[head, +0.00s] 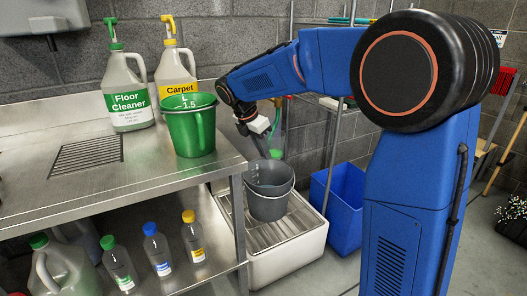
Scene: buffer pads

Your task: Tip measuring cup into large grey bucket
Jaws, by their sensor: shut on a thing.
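The grey bucket (268,204) stands upright on the ribbed grate of the low white sink, right of the steel counter. My gripper (264,147) is just above the bucket's rim, pointing down, and its fingertips are small and partly hidden.
A green bucket (191,132) with scale marks stands near the counter's (60,180) right edge, close to my arm. Floor cleaner (128,95) and carpet (175,72) jugs stand behind it. A blue bin (341,208) is right of the sink (292,246). Bottles line the lower shelf.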

